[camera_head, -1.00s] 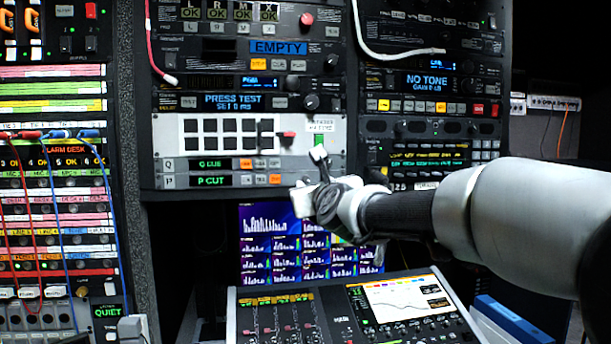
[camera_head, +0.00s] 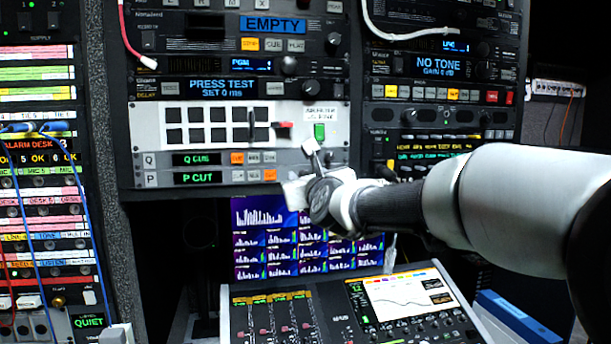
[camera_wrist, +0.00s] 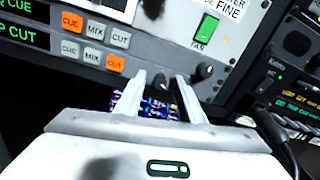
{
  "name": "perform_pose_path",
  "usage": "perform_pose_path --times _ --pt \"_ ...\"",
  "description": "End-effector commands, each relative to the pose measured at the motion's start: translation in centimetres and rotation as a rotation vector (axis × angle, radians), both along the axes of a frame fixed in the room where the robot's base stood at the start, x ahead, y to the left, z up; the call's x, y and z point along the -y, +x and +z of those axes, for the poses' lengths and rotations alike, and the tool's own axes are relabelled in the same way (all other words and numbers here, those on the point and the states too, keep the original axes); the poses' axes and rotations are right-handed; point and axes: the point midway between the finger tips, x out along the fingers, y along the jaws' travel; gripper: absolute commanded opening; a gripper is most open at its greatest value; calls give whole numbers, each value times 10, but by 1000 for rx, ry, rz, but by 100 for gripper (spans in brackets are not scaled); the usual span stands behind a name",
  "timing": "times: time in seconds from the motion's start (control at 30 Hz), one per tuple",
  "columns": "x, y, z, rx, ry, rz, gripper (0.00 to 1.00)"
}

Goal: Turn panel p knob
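Panel P (camera_head: 161,179) is the lower row of the rack, with a green "P CUT" display (camera_head: 208,178) and small buttons, the last one orange. It shows at the left of the wrist view, below panel Q. A dark round knob (camera_wrist: 162,83) sits near the right end of the P row, between my fingertips in the wrist view. My gripper (camera_wrist: 165,78) is open around it; I cannot tell if the fingers touch it. In the head view my gripper (camera_head: 311,158) is at the rack's lower right and hides panel P's right end.
Panel Q (camera_head: 161,159) is directly above, with its own knob (camera_wrist: 205,70). A green switch (camera_head: 319,131) is above that. A mixing console (camera_head: 340,310) and a screen (camera_head: 262,235) are below. Another rack (camera_head: 440,125) stands to the right.

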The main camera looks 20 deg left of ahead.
Motion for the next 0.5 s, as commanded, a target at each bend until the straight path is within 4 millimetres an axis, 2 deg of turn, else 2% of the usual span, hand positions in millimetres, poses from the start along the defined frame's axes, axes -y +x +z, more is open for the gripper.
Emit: perform_pose_path --times 0.1,0.3,0.5 --pt "0 0 0 0 0 0 35" --pt "0 0 0 0 0 0 2" --pt "0 0 0 2 -4 1 0"
